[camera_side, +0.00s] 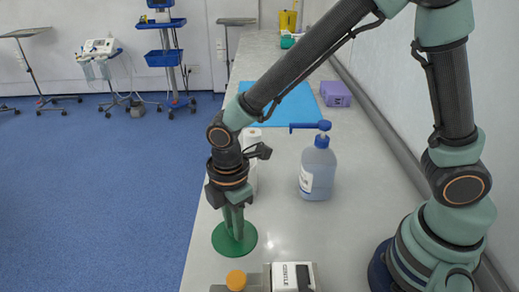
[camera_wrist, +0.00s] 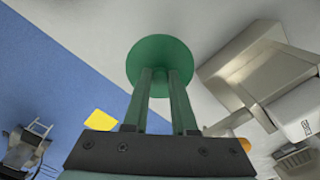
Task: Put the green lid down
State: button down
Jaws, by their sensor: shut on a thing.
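The green lid (camera_side: 222,243) is a flat round disc at the left edge of the counter (camera_side: 285,220). My gripper (camera_side: 235,232) points down and is shut on the lid near its middle. In the wrist view, both fingers of my gripper (camera_wrist: 167,78) reach to the lid (camera_wrist: 160,50), close together. The lid looks about level. I cannot tell whether it touches the counter or is slightly above it. The fingertips hide the part they grip.
A metal tray (camera_wrist: 225,75) with a white box (camera_side: 286,277) and an orange cap (camera_side: 236,280) stands just in front of the lid. A pump bottle (camera_side: 318,170) stands behind right, and a white container (camera_side: 251,138) behind my arm. Blue floor lies left of the counter.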

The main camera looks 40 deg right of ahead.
aim_at(235, 242)
jog(key=shift+f, duration=3.05)
jog(key=c, duration=0.7)
grip_release()
jog(key=shift+f, duration=0.1)
notch_tip(235, 242, up, 12)
jog(key=shift+r, duration=0.1)
jog(key=shift+s+d+r+m+t, duration=0.45)
jog(key=shift+d+r+m+t, duration=0.5)
jog(key=shift+d+r+m, duration=1.55)
jog(key=shift+s+d+r+m+t, duration=0.4)
jog(key=shift+d+r+m+t, duration=0.75)
jog(key=shift+d+m, duration=2.45)
jog(key=shift+s+d+r+m+t, duration=0.6)
jog(key=shift+d+r+m, duration=1.6)
jog(key=shift+d, duration=1.6)
